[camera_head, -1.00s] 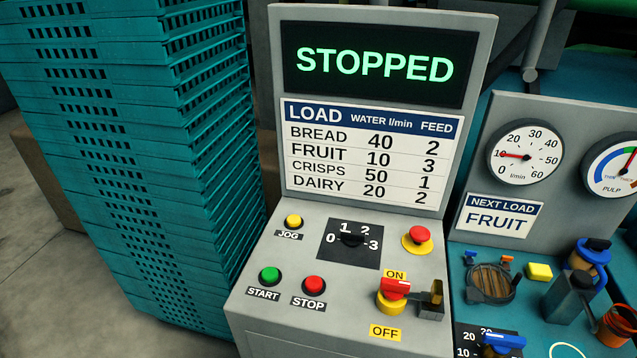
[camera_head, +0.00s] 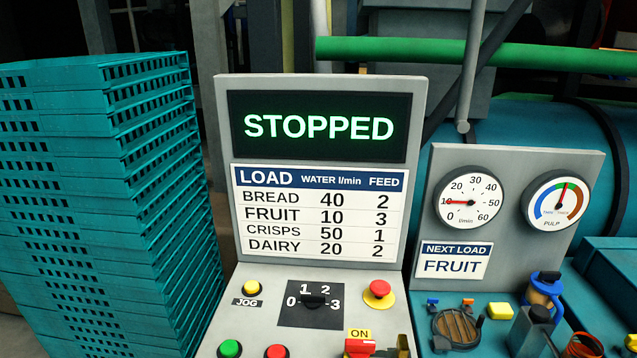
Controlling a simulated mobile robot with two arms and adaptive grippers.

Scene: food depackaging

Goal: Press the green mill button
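The green start button (camera_head: 230,348) is at the bottom edge of the head view, on the grey control panel (camera_head: 255,310). Its START label is out of the frame. The red stop button (camera_head: 276,351) is just right of it, partly cut off. The display (camera_head: 318,127) above reads STOPPED. The feed selector (camera_head: 313,300) is a black knob with marks 0 to 3; it appears to point toward 3. The red main switch (camera_head: 360,346) has its ON label above it. Neither gripper is in view.
A tall stack of teal crates (camera_head: 95,200) stands left of the panel. The yellow jog button (camera_head: 250,287) and red emergency stop (camera_head: 379,289) are on the panel. Right are a water gauge (camera_head: 469,201) near 10, a pulp gauge (camera_head: 559,203) and a NEXT LOAD FRUIT sign (camera_head: 454,260).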

